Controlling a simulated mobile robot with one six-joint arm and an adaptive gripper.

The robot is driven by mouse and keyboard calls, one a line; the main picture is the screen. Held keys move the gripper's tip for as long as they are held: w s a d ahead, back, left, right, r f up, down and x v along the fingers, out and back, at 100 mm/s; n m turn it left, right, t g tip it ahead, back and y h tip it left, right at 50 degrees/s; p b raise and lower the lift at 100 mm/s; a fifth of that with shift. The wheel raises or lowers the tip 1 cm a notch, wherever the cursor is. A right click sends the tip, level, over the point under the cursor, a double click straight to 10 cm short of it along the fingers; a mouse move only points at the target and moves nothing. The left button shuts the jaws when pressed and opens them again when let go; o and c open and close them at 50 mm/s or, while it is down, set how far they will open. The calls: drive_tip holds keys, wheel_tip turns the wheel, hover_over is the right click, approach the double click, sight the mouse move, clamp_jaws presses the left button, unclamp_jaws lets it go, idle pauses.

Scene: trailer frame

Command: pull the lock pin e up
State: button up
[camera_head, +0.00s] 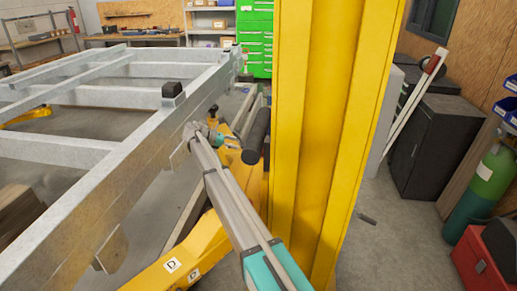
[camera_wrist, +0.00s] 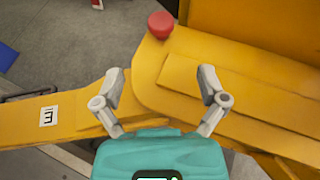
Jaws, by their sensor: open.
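A red round knob (camera_wrist: 160,25), which looks like the head of a lock pin, stands at the edge of a yellow steel part (camera_wrist: 230,90) in the wrist view. A white label (camera_wrist: 48,116) that reads as a turned E sits on the yellow beam to the left. My gripper (camera_wrist: 162,76) is open and empty. Its two fingers are spread below the knob in the picture, apart from it. In the head view my arm's teal end (camera_head: 217,139) is beside the yellow column, and the red knob cannot be made out there.
A thick yellow column (camera_head: 330,130) fills the middle of the head view. The grey trailer frame (camera_head: 120,190) lies to the left. A yellow beam with a D label (camera_head: 172,265) is below. A black cabinet (camera_head: 437,145) and green gas cylinder (camera_head: 492,175) stand right.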

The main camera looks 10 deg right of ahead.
drive_tip(key=shift+a, duration=0.15)
drive_tip(key=shift+d+f+b, duration=0.3)
drive_tip(key=shift+d+b, duration=0.1)
drive_tip(key=shift+d, duration=0.2)
drive_tip(key=b+x, duration=0.4)
drive_tip(key=x, duration=0.8)
drive_tip(key=shift+d, duration=0.2)
drive_tip(key=shift+r, duration=0.1)
clamp_jaws()
drive_tip(key=shift+w+r+p, duration=0.15)
drive_tip(key=shift+r+p, duration=1.35)
drive_tip(key=shift+r, duration=0.2)
